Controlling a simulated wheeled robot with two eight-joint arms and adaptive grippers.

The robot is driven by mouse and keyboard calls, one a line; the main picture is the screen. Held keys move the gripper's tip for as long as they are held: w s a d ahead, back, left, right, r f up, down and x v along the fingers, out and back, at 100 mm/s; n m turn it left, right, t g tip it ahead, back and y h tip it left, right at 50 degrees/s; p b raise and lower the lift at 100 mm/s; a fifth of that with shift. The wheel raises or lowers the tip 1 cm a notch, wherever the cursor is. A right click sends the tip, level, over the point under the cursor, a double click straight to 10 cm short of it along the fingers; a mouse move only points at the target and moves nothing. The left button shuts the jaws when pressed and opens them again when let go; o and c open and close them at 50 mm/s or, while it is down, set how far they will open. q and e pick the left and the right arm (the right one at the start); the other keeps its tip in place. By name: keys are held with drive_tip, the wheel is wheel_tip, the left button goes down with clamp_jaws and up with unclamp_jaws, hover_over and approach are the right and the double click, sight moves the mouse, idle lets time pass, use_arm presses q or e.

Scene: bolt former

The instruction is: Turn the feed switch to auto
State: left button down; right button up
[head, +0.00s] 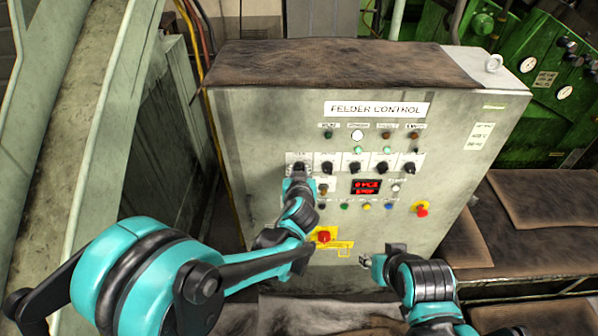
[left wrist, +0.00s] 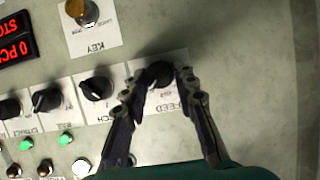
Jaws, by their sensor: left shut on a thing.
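The feeder control panel (head: 260,130) is a grey cabinet front with a row of black rotary switches. The feed switch (left wrist: 160,74) is a black knob on a white plate marked FEED, at the left end of that row in the head view. My left gripper (left wrist: 160,82) has its two fingers on either side of this knob and is shut on it. In the head view my left gripper (head: 298,172) mostly covers the knob, and its pointer direction is hidden. My right gripper (head: 380,258) is low in front of the cabinet, away from the switches; its jaw opening is unclear.
Next to the feed switch is another black switch (left wrist: 96,88). The key switch (left wrist: 82,10) and red display (head: 366,186) are close by.

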use_arm(q)
drive_tip(key=c, duration=1.2)
unclamp_jaws()
drive_tip(key=v, duration=1.2)
drive_tip(key=s+a+f+g+y+b, duration=0.1)
drive_tip(key=s+a+f+g+b, duration=0.15)
drive_tip(key=s+a, duration=0.4)
drive_tip(key=s+a+f+g+y+b, duration=0.1)
drive_tip(key=s+a+f+g+b, duration=0.2)
drive_tip(key=a, duration=0.7)
drive_tip(key=s+f, duration=0.1)
drive_tip(key=s, duration=0.1)
drive_tip(key=s+a+f+h, duration=0.1)
drive_tip(key=s, duration=0.2)
drive_tip(key=s+f+g+h, duration=0.1)
drive_tip(key=s+f, duration=0.1)
drive_tip(key=shift+s+a, duration=0.15)
drive_tip(key=shift+s, duration=0.15)
